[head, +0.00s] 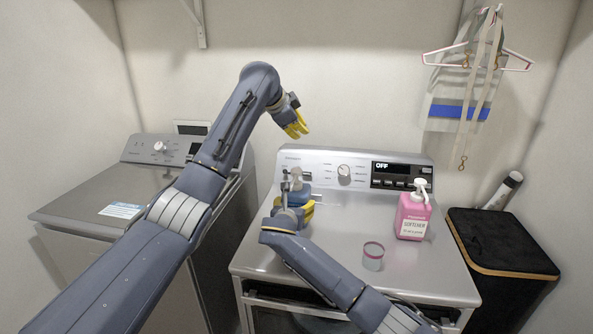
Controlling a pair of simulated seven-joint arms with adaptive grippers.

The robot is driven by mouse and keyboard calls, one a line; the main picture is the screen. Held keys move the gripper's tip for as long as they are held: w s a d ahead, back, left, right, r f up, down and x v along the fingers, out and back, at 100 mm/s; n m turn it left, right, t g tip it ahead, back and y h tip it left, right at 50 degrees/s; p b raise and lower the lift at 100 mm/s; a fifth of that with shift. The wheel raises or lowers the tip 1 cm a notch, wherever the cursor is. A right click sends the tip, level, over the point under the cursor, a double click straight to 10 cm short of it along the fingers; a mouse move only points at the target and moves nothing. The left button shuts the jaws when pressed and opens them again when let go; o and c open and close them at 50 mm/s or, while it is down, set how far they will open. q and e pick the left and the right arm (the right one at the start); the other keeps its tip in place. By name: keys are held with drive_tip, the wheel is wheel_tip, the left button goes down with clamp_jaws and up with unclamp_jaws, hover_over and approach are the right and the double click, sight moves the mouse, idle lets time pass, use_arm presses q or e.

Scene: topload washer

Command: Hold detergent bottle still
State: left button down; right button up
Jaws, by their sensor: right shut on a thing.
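My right gripper (308,210) is over the left part of the washer top, near the control panel. It is shut on a greyish thing that I take to be the detergent bottle (296,176). Only its upper part shows; the gripper and arm hide the rest, so I cannot tell whether its base touches the washer top. My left gripper (298,131) is raised in front of the back wall, above and behind the washer, with its yellow fingers pointing down. It is apart from the bottle and appears empty; its finger gap is unclear.
A pink softener bottle (412,216) with a white pump stands at the right of the washer top (340,225). A black hamper (505,242) is right of the washer; another appliance (85,195) is left.

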use_arm(q)
drive_tip(key=shift+f, duration=4.4)
drive_tip(key=shift+f, duration=0.25)
drive_tip(key=shift+f, duration=0.2)
drive_tip(key=shift+f, duration=1.15)
drive_tip(key=shift+r, duration=1.6)
drive_tip(key=shift+r, duration=0.1)
drive_tip(key=shift+r, duration=2.4)
